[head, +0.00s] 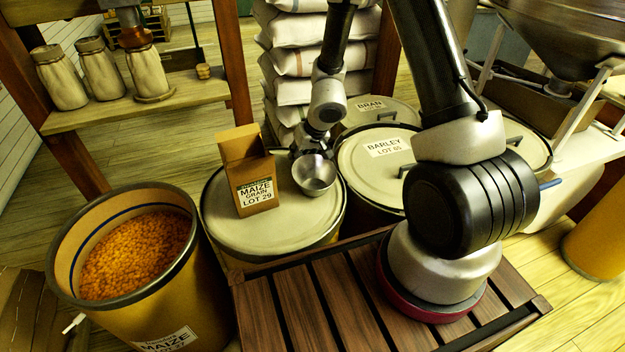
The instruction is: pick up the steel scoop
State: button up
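The steel scoop (314,175) is a small round silver bowl, in the head view over the right part of a closed drum's lid (270,228). Its open side faces up and toward the camera. My gripper (311,148) is just behind and above the bowl, close to its rim. The fingers are small and dark here, and the scoop's handle is not clearly visible. I cannot tell whether the fingers are around the handle, or whether the scoop rests on the lid.
A paper bag labelled maize grain (248,175) stands on the same lid, left of the scoop. An open drum of maize (140,255) is at front left. Closed barley (375,165) and bran (372,112) drums stand behind right. Stacked sacks (290,60) rise behind.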

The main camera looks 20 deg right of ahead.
grip_shut()
jog(key=shift+r, duration=0.15)
jog(key=shift+r, duration=4.9)
jog(key=c, duration=0.5)
grip_release()
grip_shut()
